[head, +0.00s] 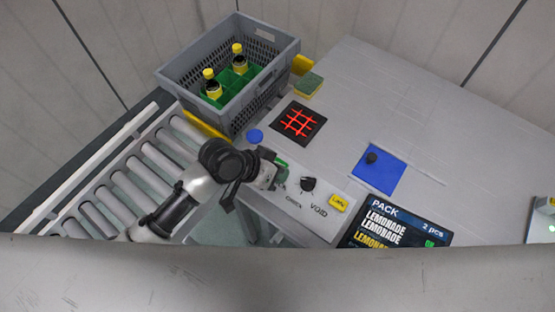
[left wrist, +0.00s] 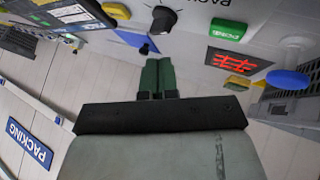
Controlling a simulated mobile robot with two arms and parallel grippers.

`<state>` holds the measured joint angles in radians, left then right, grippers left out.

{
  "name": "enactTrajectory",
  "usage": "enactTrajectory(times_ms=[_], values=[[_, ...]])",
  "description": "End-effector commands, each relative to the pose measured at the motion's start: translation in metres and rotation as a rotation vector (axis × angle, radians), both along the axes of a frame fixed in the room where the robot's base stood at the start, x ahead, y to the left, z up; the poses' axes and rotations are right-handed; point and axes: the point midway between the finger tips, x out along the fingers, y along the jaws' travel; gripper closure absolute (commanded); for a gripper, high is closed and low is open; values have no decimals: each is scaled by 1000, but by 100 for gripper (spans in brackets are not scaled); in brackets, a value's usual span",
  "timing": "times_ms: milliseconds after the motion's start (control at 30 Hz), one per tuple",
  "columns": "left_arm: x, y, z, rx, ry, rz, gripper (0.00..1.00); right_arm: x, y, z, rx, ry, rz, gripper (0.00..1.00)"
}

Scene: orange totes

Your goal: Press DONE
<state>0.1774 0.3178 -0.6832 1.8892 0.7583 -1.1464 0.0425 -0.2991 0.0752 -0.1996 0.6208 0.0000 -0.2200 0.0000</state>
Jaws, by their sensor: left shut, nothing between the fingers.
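The green DONE button (left wrist: 228,29) is on the grey control panel (left wrist: 190,32), to the right of the black knob in the left wrist view. My left gripper (left wrist: 157,62) has its green fingers shut together, with nothing between them. In that view the fingertips point at the panel, below and left of the button, apart from it in the picture. In the head view my left gripper (head: 277,175) is over the panel's left part, between the blue button and the knob. It hides part of the panel there. My right gripper is not in view.
The panel also carries a black knob (head: 308,184), a yellow label button (head: 338,203) and a blue button (head: 255,136). A grey crate (head: 245,100) with bottles stands behind. A red-lit pad (head: 299,123), blue mat (head: 379,172) and PACK screen (head: 392,228) are to the right.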

Motion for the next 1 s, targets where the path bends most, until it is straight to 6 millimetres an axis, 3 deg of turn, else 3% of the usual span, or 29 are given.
enactTrajectory(times_ms=[200,500,1000], values=[[39,-14,18,-41,48,-88,100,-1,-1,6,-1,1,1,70],[79,-3,32,-55,111,-71,100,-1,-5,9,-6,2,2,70],[85,-1,33,-58,120,-63,100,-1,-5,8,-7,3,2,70]])
